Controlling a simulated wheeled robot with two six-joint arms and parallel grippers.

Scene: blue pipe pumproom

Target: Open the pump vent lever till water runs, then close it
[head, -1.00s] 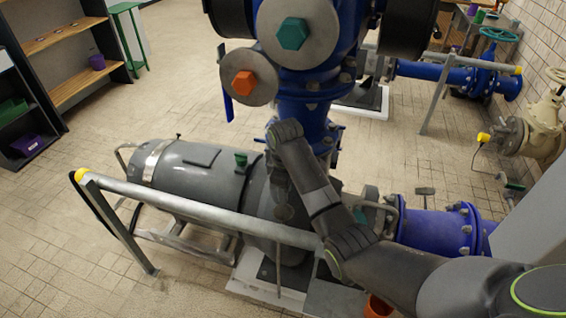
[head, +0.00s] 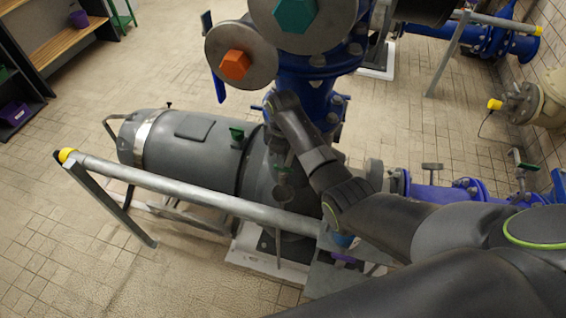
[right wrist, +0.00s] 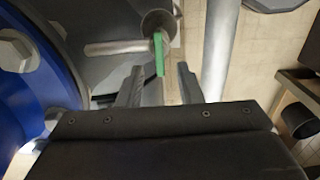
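The green vent lever (right wrist: 159,54) shows in the right wrist view as a narrow upright strip between the fingertips of my right gripper (right wrist: 158,82). Gaps show on both sides, so the fingers are open around it. A grey round cup (right wrist: 158,20) lies just beyond the lever. In the head view my right gripper (head: 280,158) reaches down to the grey pump (head: 190,142), by its right end. The cup (head: 283,193) hangs below it there. My arm partly hides this spot. I see no running water. My left gripper is out of view.
A grey rail (head: 190,195) with a yellow end crosses in front of the pump. A blue pipe column (head: 305,92) with orange and teal hexagon-centred discs rises behind my gripper. Blue pipework (head: 440,195) lies to the right.

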